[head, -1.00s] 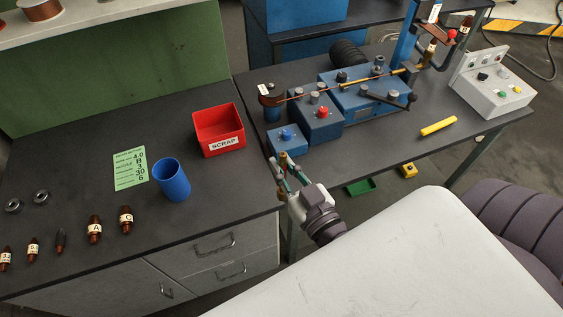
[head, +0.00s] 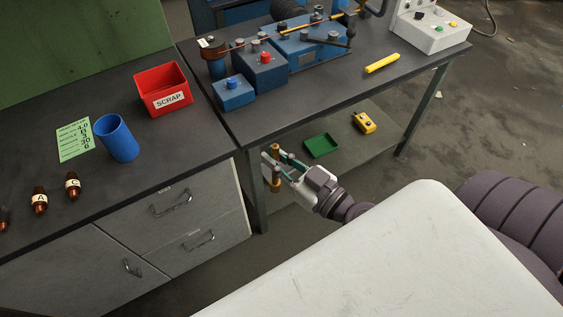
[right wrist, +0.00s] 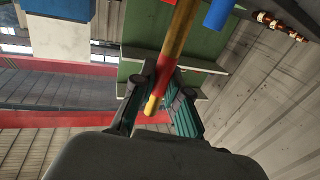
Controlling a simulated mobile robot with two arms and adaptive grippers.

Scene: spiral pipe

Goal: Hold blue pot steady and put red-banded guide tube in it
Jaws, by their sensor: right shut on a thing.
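The blue pot (head: 117,140) stands upright on the dark left bench, beside the green card. The red-banded guide tube (head: 274,178) is a brass-coloured rod in my right gripper (head: 277,166). In the right wrist view the tube (right wrist: 180,33) runs up from between the fingers, with its red band close to the fingertips and a yellow end below. My right gripper is shut on the tube, in front of the benches, well to the right of the pot and apart from it. A blue shape at the top of the wrist view looks like the pot (right wrist: 219,14). My left gripper is not in view.
A red scrap bin (head: 163,90) stands behind and right of the pot. Brown labelled nozzles (head: 72,186) stand in front of it. A blue winding machine (head: 262,68) fills the right bench. A green tray (head: 321,145) lies on the low shelf.

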